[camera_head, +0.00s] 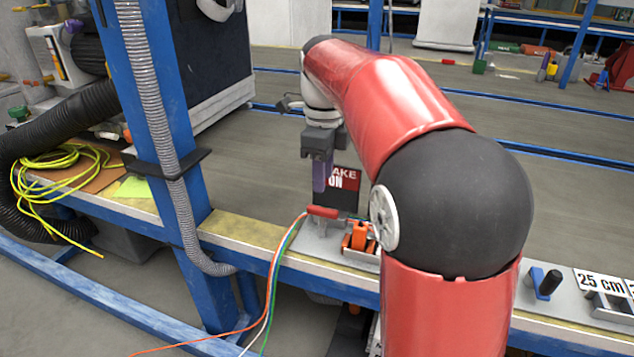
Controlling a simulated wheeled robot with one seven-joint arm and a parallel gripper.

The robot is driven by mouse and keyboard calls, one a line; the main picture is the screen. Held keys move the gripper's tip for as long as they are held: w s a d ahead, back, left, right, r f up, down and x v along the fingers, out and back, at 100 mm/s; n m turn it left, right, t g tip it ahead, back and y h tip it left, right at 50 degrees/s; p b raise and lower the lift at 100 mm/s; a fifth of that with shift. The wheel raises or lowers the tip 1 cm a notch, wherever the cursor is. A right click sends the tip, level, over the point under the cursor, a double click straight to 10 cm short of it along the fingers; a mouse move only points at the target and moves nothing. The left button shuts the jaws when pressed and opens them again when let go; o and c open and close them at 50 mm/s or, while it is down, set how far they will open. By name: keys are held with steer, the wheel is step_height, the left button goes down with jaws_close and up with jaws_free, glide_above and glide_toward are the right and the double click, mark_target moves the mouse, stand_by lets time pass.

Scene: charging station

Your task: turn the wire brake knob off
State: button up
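A sign (347,181) with the partly hidden words "…AKE ON" stands behind the workbench's grey plate, just right of my gripper. A red handle (323,211) lies sideways on a grey mount below it; I cannot tell for sure whether this is the wire brake knob. My gripper (319,190) points down close above the red handle, with a purple finger in view. I cannot tell whether it touches the handle, or whether its fingers are apart. An orange part (358,237) sits to the right, partly hidden by my red arm.
Orange, white and green wires (273,270) run from the mount down over the bench's front edge. A blue post (160,130) with a grey corrugated hose stands left. A yellow cable coil (60,170) lies farther left.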

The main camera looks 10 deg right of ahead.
mark_target(323, 209)
steer(key=shift+w+f, duration=0.15)
steer(key=shift+f, duration=0.2)
step_height(323, 209, down, 7)
steer(key=shift+b, duration=0.95)
jaws_close()
